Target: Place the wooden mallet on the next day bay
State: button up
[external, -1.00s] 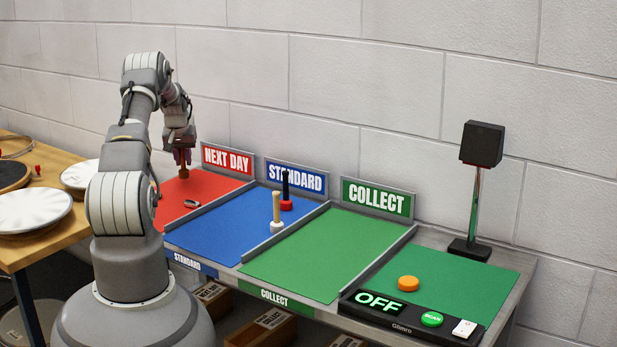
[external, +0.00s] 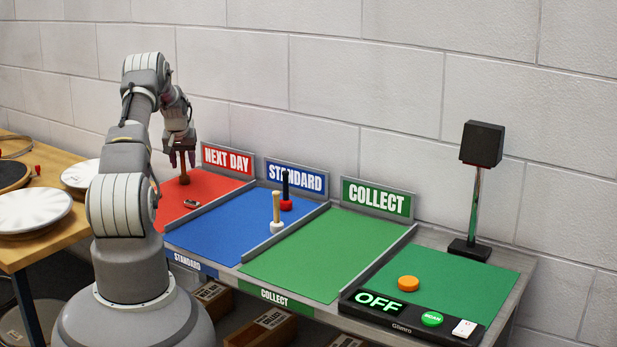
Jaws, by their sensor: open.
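The wooden mallet (external: 184,181) stands upright on the red next day bay (external: 222,184), its brown head down on the mat and its handle up. My gripper (external: 182,160) is open around or just beside the top of the handle, with its fingers spread. The NEXT DAY sign (external: 227,160) stands behind the bay. A small red and silver item (external: 191,204) lies on the same bay, in front of the mallet.
The blue standard bay (external: 235,228) holds a white-headed mallet (external: 277,222) and a red-headed one (external: 286,204). The green collect bay (external: 310,255) is empty. Low dividers separate the bays.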

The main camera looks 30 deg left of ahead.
jog(key=p+v, duration=0.2)
jog(key=v, duration=0.9)
jog(key=shift+d+r, duration=0.1)
jog(key=shift+r, duration=0.05)
jog(key=w+d+r+m+t, duration=0.1)
jog(key=w+d+r+t, duration=0.1)
jog(key=d+r, duration=0.6)
jog(key=w+d+r+m+t, duration=0.1)
jog(key=d+r, duration=0.4)
jog(key=r, duration=0.7)
jog(key=w+d+r+m+t, duration=0.1)
jog(key=w+d+r+t, duration=0.1)
jog(key=d+r, duration=0.6)
jog(key=s+d+r+m+t+h, duration=0.1)
jog(key=s+d+r+t, duration=0.1)
jog(key=s+d+r, duration=0.3)
jog(key=s+d+r+m+t, duration=0.1)
jog(key=s+d+r, duration=0.5)
jog(key=r, duration=0.7)
jog(key=s+d+r+m+t+h, duration=0.1)
jog(key=s+d+r+m+t, duration=0.1)
jog(key=s+d+r, duration=0.4)
notch_tip(320, 180, up, 4)
jog(key=shift+d+f+t+h, duration=0.1)
jog(key=shift+d+t+h, duration=0.2)
jog(key=shift+d+t, duration=0.75)
jog(key=shift+d, duration=0.1)
